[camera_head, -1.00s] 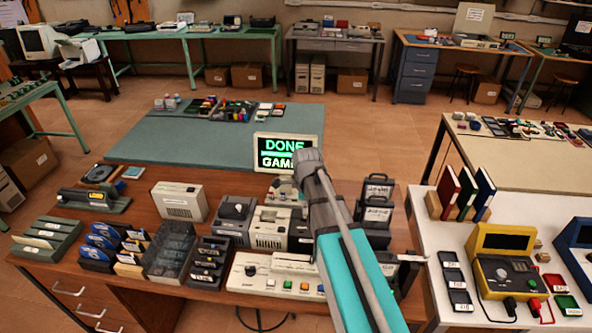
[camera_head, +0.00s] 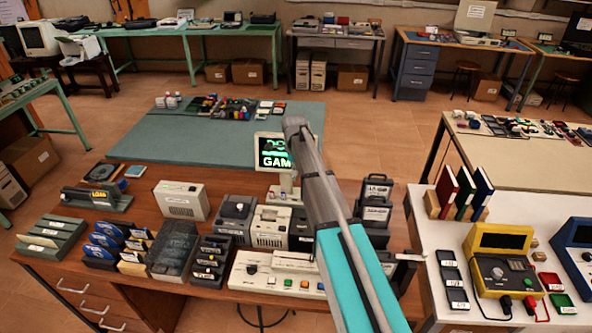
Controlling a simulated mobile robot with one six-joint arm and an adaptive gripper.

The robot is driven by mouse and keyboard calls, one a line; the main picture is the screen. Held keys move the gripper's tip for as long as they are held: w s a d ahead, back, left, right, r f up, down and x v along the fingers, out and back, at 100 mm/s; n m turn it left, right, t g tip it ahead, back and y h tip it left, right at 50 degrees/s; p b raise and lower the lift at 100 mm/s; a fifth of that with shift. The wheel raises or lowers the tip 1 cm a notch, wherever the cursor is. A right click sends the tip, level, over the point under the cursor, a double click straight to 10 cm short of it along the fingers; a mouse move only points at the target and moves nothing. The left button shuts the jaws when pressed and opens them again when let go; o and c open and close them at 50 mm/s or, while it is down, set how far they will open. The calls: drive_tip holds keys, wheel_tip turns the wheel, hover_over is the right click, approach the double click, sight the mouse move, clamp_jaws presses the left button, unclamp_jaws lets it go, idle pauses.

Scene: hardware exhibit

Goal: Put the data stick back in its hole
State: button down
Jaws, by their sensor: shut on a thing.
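I cannot make out the data stick or its hole for certain in the head view. My arm, grey with a turquoise sleeve, rises from the bottom edge and leans up left across the wooden desk (camera_head: 150,211). My gripper does not show; the arm hides the area behind it. A small monitor (camera_head: 271,152) with green lettering stands on the desk, its right side covered by the arm. A cream device with coloured buttons (camera_head: 258,282) stands at the desk's front, partly behind the arm. Dark labelled cases (camera_head: 377,200) stand upright in a rack right of the arm.
Slotted racks (camera_head: 50,239), disk holders (camera_head: 104,247) and beige boxes (camera_head: 182,200) crowd the desk. The green mat (camera_head: 200,140) is mostly clear in front.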

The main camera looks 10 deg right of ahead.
sight(295, 178)
drive_tip(key=shift+f, duration=0.2)
drive_tip(key=shift+f+b, duration=2.6)
drive_tip(key=shift+b, duration=0.2)
drive_tip(key=shift+f+b, duration=0.65)
idle(0.7)
drive_tip(key=shift+f+b, duration=2.4)
drive_tip(key=shift+f, duration=0.05)
drive_tip(key=c, duration=0.7)
unclamp_jaws()
